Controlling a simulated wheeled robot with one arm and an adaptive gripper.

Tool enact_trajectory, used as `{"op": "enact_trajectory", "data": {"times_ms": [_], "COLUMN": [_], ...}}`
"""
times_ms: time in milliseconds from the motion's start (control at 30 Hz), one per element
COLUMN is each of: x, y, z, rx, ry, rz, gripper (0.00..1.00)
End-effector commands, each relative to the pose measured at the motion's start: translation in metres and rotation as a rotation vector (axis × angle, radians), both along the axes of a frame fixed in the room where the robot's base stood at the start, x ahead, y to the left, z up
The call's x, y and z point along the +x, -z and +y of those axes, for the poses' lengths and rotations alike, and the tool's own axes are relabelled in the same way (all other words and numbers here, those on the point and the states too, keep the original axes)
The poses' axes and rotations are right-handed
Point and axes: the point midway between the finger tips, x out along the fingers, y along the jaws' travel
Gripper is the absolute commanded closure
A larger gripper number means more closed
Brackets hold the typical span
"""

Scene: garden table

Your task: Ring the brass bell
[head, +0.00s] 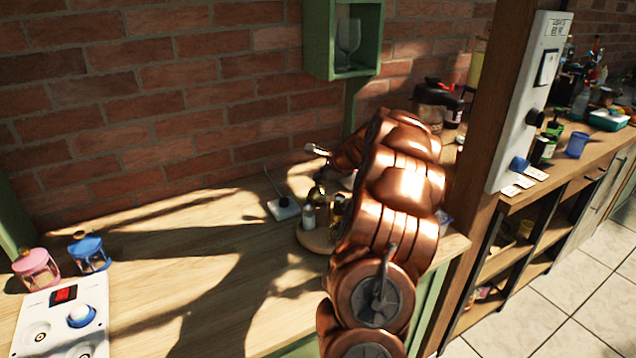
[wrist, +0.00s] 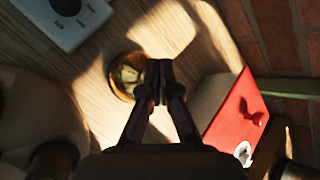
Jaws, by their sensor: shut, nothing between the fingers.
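In the wrist view the brass bell (wrist: 124,74) is a round golden shape seen from above on the wooden table. My gripper (wrist: 160,72) has its dark fingers together and empty. The fingertips overlap the bell's right edge in the picture; I cannot tell whether they touch it. In the head view my copper arm hides the gripper and I cannot pick out the bell for sure.
In the wrist view a red box (wrist: 236,112) with a knob stands right of the fingers, and a pale dial panel (wrist: 66,18) lies upper left. In the head view a round wooden tray (head: 312,240) holds small bottles. The left-centre tabletop (head: 170,250) is clear.

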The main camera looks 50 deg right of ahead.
Motion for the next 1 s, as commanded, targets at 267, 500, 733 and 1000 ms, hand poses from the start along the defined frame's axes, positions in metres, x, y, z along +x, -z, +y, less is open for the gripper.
{"op": "enact_trajectory", "data": {"times_ms": [267, 500, 733, 1000], "x": [0.000, 0.000, 0.000, 0.000], "y": [0.002, -0.005, -0.011, -0.010], "z": [0.000, 0.000, 0.000, 0.000], "rx": [0.000, 0.000, -0.001, -0.001], "ry": [0.000, -0.001, -0.001, -0.001], "rz": [0.000, 0.001, 0.000, 0.000], "gripper": [1.00, 1.00, 1.00, 1.00]}}
